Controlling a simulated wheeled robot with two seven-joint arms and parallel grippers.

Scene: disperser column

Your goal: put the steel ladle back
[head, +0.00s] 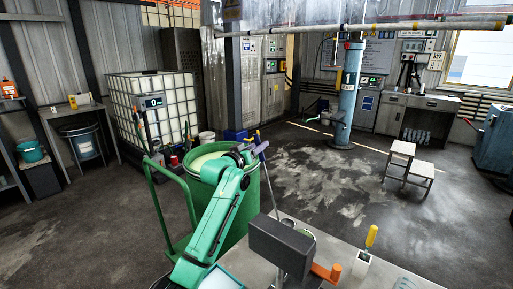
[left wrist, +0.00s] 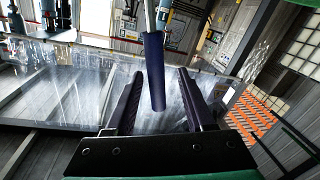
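The steel ladle shows in the left wrist view as a dark blue grip (left wrist: 154,75) with a thin steel rod above it. My left gripper (left wrist: 160,80) is open, and the grip appears between its two fingers with a gap on each side. In the head view my left gripper (head: 248,152) is above the rim of the green drum (head: 258,203), which holds pale liquid. A thin rod (head: 270,183), likely the ladle's, runs down beside the gripper. The ladle's bowl cannot be made out. My right gripper is not recognisable in either view.
A pale table (head: 400,277) stands at the front right. A dark block (head: 283,246), an orange handle (head: 325,272) and a yellow-handled tool (head: 371,236) are on it. A green trolley frame (head: 160,205) stands left of the drum. The floor behind the table is open up to a step stool (head: 403,149).

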